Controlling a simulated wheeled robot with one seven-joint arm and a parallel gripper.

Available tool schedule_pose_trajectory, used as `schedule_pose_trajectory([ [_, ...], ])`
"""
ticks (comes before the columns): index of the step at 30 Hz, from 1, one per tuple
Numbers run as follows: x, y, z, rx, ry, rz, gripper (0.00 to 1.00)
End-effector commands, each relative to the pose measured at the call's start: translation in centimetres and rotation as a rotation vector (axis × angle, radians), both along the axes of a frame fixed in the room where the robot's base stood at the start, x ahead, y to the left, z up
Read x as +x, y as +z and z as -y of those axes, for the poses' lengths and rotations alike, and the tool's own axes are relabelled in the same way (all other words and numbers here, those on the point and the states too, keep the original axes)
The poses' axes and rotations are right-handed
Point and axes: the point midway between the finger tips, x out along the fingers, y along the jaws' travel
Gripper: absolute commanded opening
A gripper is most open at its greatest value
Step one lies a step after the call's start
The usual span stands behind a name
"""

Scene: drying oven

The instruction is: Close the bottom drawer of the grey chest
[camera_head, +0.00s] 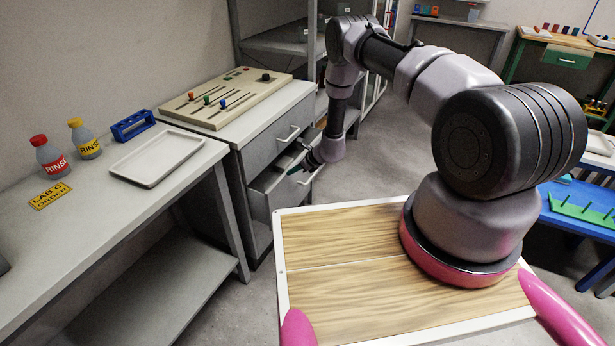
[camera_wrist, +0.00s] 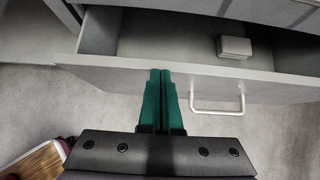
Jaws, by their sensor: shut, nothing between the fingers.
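The grey chest (camera_head: 259,144) stands at the end of the left bench, with a closed top drawer. Its bottom drawer (camera_head: 262,195) is pulled out, and my arm hides part of its front. In the wrist view the open bottom drawer (camera_wrist: 120,70) shows its front panel and a pale bar handle (camera_wrist: 217,104). A small grey block (camera_wrist: 234,47) lies inside it. My gripper (camera_wrist: 160,75) has green fingers shut together with nothing between them. Its tips are at the drawer front, left of the handle; I cannot tell whether they touch. In the head view my gripper (camera_head: 298,168) is at the drawer.
A slider panel (camera_head: 225,97) lies on top of the chest. The left bench holds a white tray (camera_head: 157,157), a blue rack (camera_head: 133,125) and two rinse bottles (camera_head: 50,157). Grey shelving (camera_head: 285,40) stands behind the chest. Open floor (camera_head: 390,150) lies to the right.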

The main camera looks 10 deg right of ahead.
Motion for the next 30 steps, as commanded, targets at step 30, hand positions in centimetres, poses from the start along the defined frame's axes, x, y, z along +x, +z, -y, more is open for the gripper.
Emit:
schedule_pose_trajectory([
  [30, 3.1, -0.1, -3.9, -0.001, -0.001, -0.002, 0.0],
])
